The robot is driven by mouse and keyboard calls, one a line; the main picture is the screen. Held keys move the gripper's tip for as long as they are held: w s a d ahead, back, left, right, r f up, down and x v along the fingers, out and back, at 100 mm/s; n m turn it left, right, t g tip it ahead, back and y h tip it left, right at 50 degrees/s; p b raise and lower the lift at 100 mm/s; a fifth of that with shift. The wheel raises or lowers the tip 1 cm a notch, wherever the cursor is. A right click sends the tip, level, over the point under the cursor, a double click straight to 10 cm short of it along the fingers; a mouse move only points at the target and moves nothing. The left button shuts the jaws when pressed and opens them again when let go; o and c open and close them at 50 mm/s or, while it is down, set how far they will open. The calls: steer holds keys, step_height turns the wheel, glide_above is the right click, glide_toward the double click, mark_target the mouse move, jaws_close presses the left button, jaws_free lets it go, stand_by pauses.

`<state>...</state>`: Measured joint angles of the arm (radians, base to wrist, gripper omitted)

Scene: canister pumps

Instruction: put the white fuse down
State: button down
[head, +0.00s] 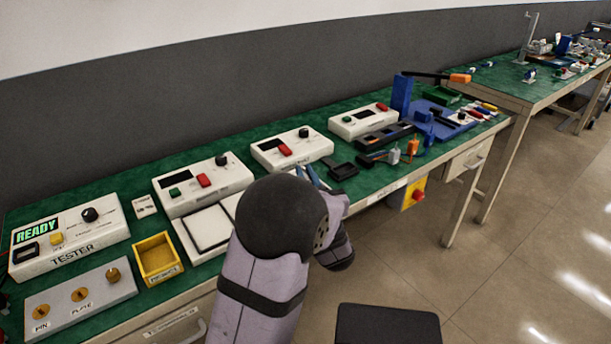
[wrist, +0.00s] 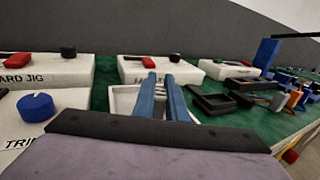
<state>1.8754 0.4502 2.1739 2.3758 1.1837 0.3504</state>
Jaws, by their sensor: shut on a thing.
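My gripper (head: 306,174) reaches over the green bench, in front of a white box with a red button. In the wrist view, its two blue fingers (wrist: 160,78) stand close together over a pale shallow tray (wrist: 122,101). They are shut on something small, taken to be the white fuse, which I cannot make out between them. My own arm hides much of this spot in the head view. Whether the fuse touches the tray cannot be told.
White boxes with knobs line the back, including the middle one (head: 291,149). A black tray (head: 342,171) lies right of my gripper, tools beyond it. A yellow bin (head: 158,257) and a tester (head: 68,236) reading READY stand left. A blue knob (wrist: 36,105) is near left in the wrist view.

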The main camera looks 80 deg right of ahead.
steer(key=shift+f, duration=0.15)
steer(key=c, duration=1.8)
jaws_free()
steer(key=shift+r, duration=0.25)
steer(key=shift+v, duration=2)
steer(key=shift+f, duration=0.1)
